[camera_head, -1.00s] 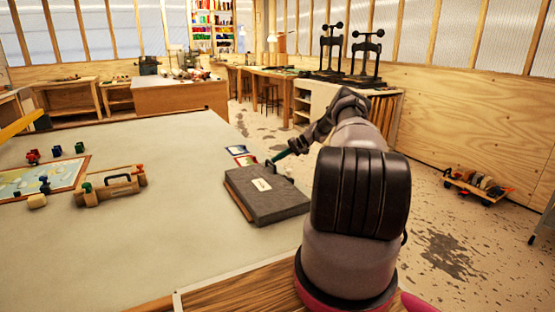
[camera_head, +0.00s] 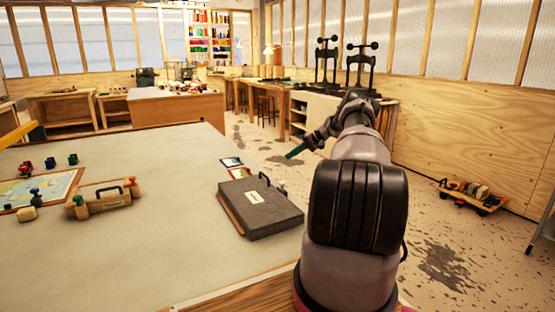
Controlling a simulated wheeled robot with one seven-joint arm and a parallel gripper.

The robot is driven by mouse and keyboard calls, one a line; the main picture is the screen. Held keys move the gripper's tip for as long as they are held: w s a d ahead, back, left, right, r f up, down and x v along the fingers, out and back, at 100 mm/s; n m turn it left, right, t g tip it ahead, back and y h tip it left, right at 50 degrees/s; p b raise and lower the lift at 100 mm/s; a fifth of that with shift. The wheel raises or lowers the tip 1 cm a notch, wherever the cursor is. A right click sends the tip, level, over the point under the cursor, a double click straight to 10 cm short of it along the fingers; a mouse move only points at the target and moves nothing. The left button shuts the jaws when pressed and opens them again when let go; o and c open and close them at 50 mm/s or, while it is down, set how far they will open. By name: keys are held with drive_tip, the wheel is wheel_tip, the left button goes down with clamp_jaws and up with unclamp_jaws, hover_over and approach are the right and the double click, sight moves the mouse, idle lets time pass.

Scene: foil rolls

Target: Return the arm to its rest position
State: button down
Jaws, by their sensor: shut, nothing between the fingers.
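My arm rises at the lower right of the view and reaches away from me, along the right edge of the table. My gripper (camera_head: 296,152) is at its far end, small in the view, with greenish fingertips pointing down to the left. It is shut and empty, in the air above and beyond the grey case. The grey case (camera_head: 262,206) lies flat near the table's right edge, with a pale label on top and a handle. The gripper appears apart from it.
The large pale table (camera_head: 150,245) has wide free room in its middle. A wooden toolbox-like piece (camera_head: 103,200), a coloured picture board (camera_head: 45,190) and several small coloured pieces lie at left. Two cards (camera_head: 231,162) lie behind the case. A low wheeled cart (camera_head: 470,198) stands on the floor at right.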

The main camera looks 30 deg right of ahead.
drive_tip(key=shift+s+d+r, duration=0.1)
drive_tip(key=shift+d, duration=0.05)
drive_tip(key=a+r+n+g+h, duration=0.1)
drive_tip(key=a+r+g+h, duration=0.15)
drive_tip(key=a+r, duration=1.15)
drive_tip(key=s+a+r+h, duration=0.2)
drive_tip(key=s+a+r, duration=0.3)
drive_tip(key=r, duration=0.3)
drive_tip(key=s+a+r+h, duration=0.1)
drive_tip(key=s+a+r, duration=0.45)
drive_tip(key=r, duration=0.25)
drive_tip(key=s+a+r+t+h, duration=0.1)
drive_tip(key=s+a+r, duration=0.25)
drive_tip(key=s, duration=0.55)
drive_tip(key=s+a+r+t+h, duration=0.2)
drive_tip(key=s+a+r, duration=0.15)
drive_tip(key=s, duration=0.45)
drive_tip(key=s+a+f+t, duration=0.1)
drive_tip(key=s, duration=0.8)
drive_tip(key=s+f+m+t, duration=0.1)
drive_tip(key=s, duration=0.8)
drive_tip(key=shift+s+a+f, duration=0.3)
drive_tip(key=shift+s+a, duration=0.05)
drive_tip(key=shift+s, duration=0.05)
